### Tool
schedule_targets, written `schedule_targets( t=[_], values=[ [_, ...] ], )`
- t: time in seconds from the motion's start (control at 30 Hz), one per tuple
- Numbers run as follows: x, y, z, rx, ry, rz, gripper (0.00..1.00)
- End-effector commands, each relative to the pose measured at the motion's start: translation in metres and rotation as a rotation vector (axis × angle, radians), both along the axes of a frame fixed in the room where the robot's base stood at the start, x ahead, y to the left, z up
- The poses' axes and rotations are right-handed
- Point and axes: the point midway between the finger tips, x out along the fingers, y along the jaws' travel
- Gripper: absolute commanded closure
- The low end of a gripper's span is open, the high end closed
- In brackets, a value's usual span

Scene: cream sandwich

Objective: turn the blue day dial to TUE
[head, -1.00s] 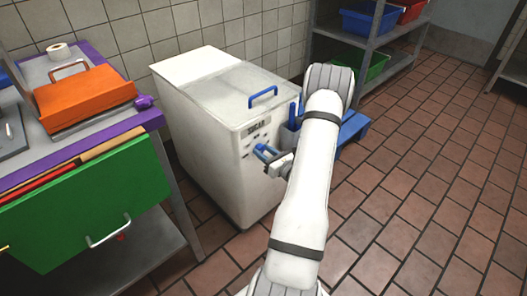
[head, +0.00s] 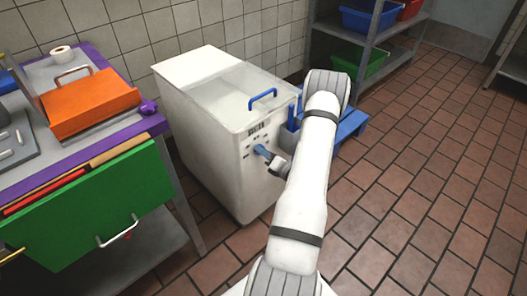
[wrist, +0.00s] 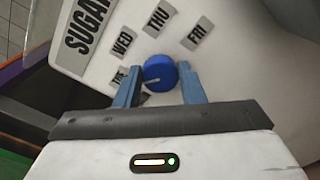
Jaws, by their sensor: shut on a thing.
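The blue day dial (wrist: 159,73) is on the front of a white bin (head: 205,120) labelled SUGAR. My gripper (wrist: 161,88) has one blue finger on each side of the dial and is shut on it. In the wrist view the dial's pale mark points left and slightly down, toward the side of the partly hidden TUE label (wrist: 118,77). The WED (wrist: 123,43), THU (wrist: 157,20) and FRI (wrist: 198,34) labels show clear above the dial. Another label below is mostly hidden by the left finger. In the head view my gripper (head: 265,154) is at the bin's front.
A steel table with an orange case (head: 88,102) and a green drawer front (head: 95,210) stands left of the bin. A shelf rack (head: 375,45) with coloured crates is behind right. A blue stand (head: 350,128) is beside the bin. Tiled floor is open to the right.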

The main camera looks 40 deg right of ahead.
Motion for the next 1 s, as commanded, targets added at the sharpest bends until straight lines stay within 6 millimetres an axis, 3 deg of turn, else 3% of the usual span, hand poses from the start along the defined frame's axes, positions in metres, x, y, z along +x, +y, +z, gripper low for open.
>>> schedule_targets(
  t=[0.57,0.6,0.83,1.0],
  values=[
    [-0.0003,0.0004,-0.0012,0.035,0.004,0.000,0.87],
    [-0.0004,0.0003,-0.0011,0.035,0.004,0.000,0.62],
    [-0.0002,0.0001,-0.0006,0.034,0.003,-0.001,0.43],
    [-0.0001,0.0000,-0.0004,0.033,0.003,-0.001,0.43]
  ],
)
